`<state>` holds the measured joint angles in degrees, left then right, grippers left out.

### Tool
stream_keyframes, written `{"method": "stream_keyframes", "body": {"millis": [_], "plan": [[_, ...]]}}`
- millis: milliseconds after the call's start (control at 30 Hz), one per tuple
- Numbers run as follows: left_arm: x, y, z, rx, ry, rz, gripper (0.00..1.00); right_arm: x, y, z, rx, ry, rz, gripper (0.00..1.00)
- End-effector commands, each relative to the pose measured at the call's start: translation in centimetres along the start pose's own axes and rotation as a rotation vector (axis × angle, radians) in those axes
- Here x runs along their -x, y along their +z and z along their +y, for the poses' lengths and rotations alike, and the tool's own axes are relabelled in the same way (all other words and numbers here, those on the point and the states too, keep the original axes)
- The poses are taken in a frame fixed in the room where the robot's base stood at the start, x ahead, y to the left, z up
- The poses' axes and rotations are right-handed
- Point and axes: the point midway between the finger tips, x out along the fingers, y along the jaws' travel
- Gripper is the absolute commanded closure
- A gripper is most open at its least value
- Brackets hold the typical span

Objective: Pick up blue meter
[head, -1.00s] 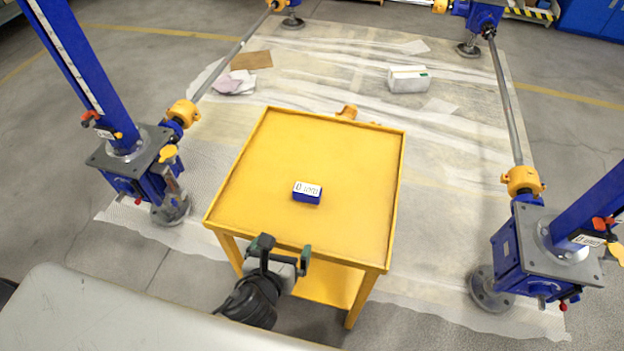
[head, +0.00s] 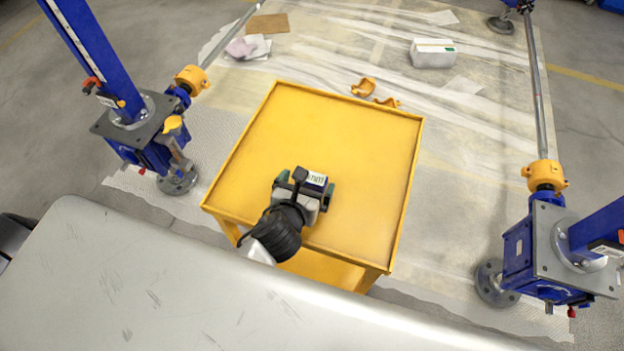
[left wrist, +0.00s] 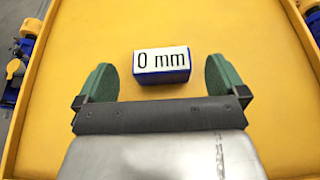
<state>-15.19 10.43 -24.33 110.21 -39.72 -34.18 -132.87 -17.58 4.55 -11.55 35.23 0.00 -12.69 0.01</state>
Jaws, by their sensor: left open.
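The blue meter (head: 317,180) is a small block with a white face on the yellow table (head: 345,125), partly hidden by my gripper in the head view. The left wrist view shows the blue meter (left wrist: 162,66) lying between and slightly beyond my fingers, its face reading "0 mm". My left gripper (head: 309,185) is open over the table; in the left wrist view its two green-padded fingers (left wrist: 160,82) stand on either side of the meter, with a gap on both sides. My right gripper is not in view.
Blue screw jacks stand left (head: 150,140) and right (head: 540,255) of the table, joined to long shafts. A white box (head: 432,54) and orange coupling halves (head: 363,87) lie on the sheet behind. The table top around the meter is clear, with a raised rim.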

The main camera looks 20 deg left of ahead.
Motion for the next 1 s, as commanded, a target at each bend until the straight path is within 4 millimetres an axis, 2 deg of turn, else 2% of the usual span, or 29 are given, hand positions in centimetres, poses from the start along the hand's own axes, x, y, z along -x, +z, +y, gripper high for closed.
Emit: {"method": "stream_keyframes", "body": {"millis": [100, 200, 500, 833, 867, 1000], "plan": [[-2.1, -0.2, -0.1, 0.003, 0.001, -0.001, 0.00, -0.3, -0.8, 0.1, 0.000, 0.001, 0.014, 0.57], [-3.2, -0.2, -0.1, 0.000, 0.000, 0.000, 0.00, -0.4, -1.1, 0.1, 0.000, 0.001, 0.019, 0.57], [-3.6, -0.1, -0.1, 0.000, -0.001, 0.000, 0.00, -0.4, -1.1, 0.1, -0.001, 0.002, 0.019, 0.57], [-3.6, -0.1, -0.1, 0.000, -0.001, 0.000, 0.51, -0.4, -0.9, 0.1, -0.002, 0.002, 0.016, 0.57], [-3.6, -0.2, -0.1, 0.000, -0.001, 0.001, 0.54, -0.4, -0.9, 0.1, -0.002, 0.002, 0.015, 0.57], [-3.6, -0.1, -0.1, 0.000, -0.001, -0.001, 0.54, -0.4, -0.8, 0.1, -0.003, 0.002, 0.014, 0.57]]}}
